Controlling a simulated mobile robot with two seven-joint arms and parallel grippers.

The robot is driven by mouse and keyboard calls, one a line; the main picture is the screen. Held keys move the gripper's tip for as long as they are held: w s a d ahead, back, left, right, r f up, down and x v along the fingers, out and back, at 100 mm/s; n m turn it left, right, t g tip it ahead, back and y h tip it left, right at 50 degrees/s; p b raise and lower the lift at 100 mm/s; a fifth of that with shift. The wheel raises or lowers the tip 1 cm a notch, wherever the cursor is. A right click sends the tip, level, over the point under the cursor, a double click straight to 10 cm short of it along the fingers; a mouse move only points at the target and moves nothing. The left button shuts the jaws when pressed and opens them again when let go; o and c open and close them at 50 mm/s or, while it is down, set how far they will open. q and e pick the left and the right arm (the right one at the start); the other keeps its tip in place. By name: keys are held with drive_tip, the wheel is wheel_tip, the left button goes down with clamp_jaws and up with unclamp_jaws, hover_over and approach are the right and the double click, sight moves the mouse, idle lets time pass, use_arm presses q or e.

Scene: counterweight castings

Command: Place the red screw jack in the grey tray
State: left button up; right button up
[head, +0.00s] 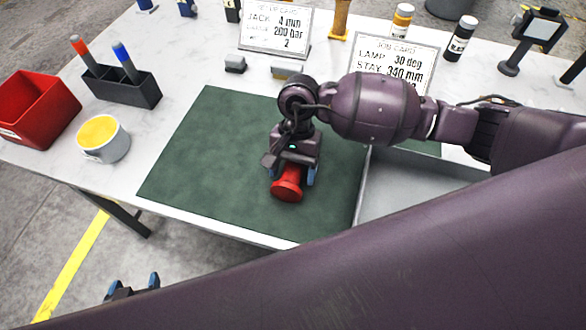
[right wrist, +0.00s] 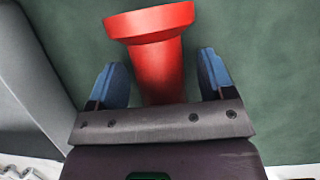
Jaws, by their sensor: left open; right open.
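The red screw jack (head: 288,190) is on the green mat (head: 215,150), near the mat's front edge. My right gripper (head: 293,176) is over it, with one blue finger on each side. In the right wrist view the jack (right wrist: 160,60) is between the open fingers (right wrist: 165,85), with a gap on both sides. The grey tray (head: 405,188) is right of the mat, partly hidden by my arm; its wall shows at left in the right wrist view (right wrist: 28,85). My left gripper (head: 132,286) is open and empty, low in front of the table.
A red bin (head: 38,108), a cup with yellow contents (head: 103,140) and a dark pen holder (head: 122,88) are at the left. Two printed cards (head: 275,32) (head: 395,60) stand behind the mat. Bottles (head: 460,38) stand at the back right. The mat's left part is clear.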

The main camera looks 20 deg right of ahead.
sight(293, 166)
clamp_jaws()
idle(0.3)
drive_tip(key=shift+r, duration=0.1)
wheel_tip(293, 166, up, 20)
idle(0.6)
